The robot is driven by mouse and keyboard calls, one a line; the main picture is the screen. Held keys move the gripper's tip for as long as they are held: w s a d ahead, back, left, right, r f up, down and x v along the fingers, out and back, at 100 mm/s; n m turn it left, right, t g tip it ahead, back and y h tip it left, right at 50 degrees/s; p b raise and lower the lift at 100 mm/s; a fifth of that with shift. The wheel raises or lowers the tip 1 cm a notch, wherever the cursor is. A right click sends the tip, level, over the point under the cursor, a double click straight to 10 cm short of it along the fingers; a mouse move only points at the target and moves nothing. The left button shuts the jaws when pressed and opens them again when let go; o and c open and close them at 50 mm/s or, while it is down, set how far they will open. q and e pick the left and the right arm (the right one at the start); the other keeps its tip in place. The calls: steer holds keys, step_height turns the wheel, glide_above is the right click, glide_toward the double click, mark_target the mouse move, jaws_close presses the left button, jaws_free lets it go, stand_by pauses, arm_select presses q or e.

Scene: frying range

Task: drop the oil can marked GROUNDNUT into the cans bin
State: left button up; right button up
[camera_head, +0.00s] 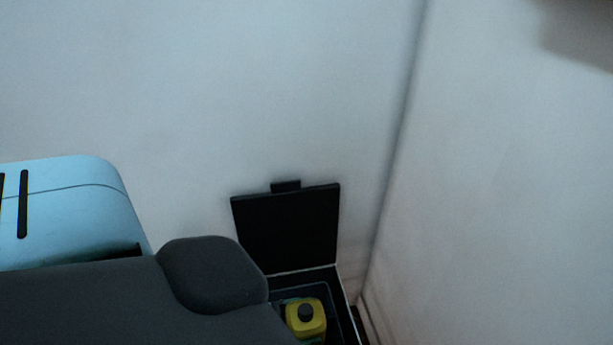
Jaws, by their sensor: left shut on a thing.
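A yellow oil can (306,316) with a dark cap shows from above at the bottom of the head view, within the outline of the bin's opening. No marking on it can be read, and I cannot tell how deep it sits. The cans bin (346,312) is dark, with its black lid (287,228) standing open against the wall. The dark grey end of my left arm, with the left gripper (215,275), comes in from the left and covers the bin's left side. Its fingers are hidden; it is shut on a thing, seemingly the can. My right gripper is not in view.
A pale wall (200,100) stands behind the bin, and another wall (500,200) closes the right side. They meet in a corner just right of the bin, leaving little room there. The space above the lid is clear.

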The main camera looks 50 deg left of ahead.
arm_select(q)
steer(key=shift+f+b, duration=0.95)
steer(key=shift+f, duration=0.05)
steer(key=o, duration=1.2)
steer(key=shift+s+a, duration=0.1)
steer(key=v, duration=0.7)
steer(key=shift+s+a+b, duration=0.15)
steer(key=shift+s+b, duration=0.1)
steer(key=shift+b, duration=0.1)
